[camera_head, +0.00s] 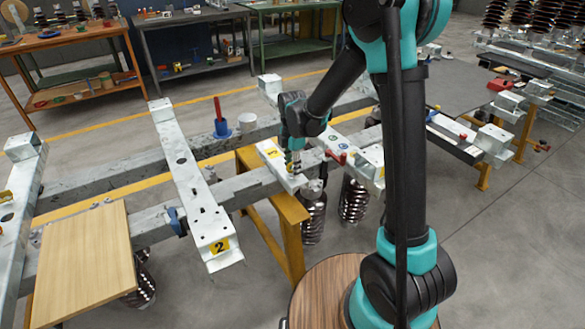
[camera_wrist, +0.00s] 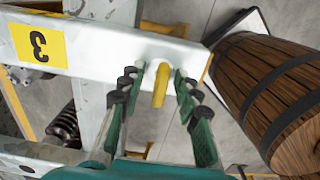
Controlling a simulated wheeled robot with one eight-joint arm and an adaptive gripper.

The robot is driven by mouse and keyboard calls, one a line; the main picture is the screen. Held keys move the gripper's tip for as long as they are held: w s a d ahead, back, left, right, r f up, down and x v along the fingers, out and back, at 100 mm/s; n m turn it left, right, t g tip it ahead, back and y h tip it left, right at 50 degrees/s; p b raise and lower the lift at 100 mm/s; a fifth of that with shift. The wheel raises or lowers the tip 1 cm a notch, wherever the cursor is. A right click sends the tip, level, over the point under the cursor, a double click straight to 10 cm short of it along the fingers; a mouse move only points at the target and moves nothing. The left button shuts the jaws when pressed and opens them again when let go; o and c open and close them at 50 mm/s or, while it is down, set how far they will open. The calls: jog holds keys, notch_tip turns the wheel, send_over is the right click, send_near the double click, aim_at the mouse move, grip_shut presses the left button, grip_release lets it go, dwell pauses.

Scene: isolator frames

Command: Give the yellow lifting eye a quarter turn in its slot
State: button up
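The yellow lifting eye (camera_wrist: 160,86) shows in the wrist view near the end of a pale metal beam (camera_wrist: 105,48) marked with a yellow "3" label. It looks like a narrow upright bar from this side, and its slot is not clearly visible. My gripper (camera_wrist: 160,78) is open, with one finger on each side of the eye and a visible gap to both. In the head view my gripper (camera_head: 293,160) is low over the front end of the same beam (camera_head: 280,172). I cannot make out the eye clearly there.
A wooden barrel (camera_wrist: 268,85) stands close to the right of the beam end. A beam marked "2" (camera_head: 190,185), a wooden board (camera_head: 85,262), a blue holder with a red handle (camera_head: 221,128) and a white cup (camera_head: 247,122) are to the left. Dark ribbed insulators (camera_head: 313,212) hang below.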

notch_tip(320, 180, up, 12)
jog(key=shift+f, duration=0.1)
jog(key=s+d+f+m+t, duration=0.2)
jog(key=s+d+f+m, duration=0.2)
jog(key=s+d+m, duration=0.5)
jog(key=s+d+f+m+t, duration=0.2)
jog(key=s+d+f+m, duration=0.2)
jog(key=s+d+m, duration=0.6)
jog(key=d+m, duration=0.4)
jog(key=m, duration=0.1)
jog(key=shift+s+d+f+m, duration=0.15)
jog(key=shift+d+f+m, duration=0.15)
jog(key=shift+d+m, duration=0.1)
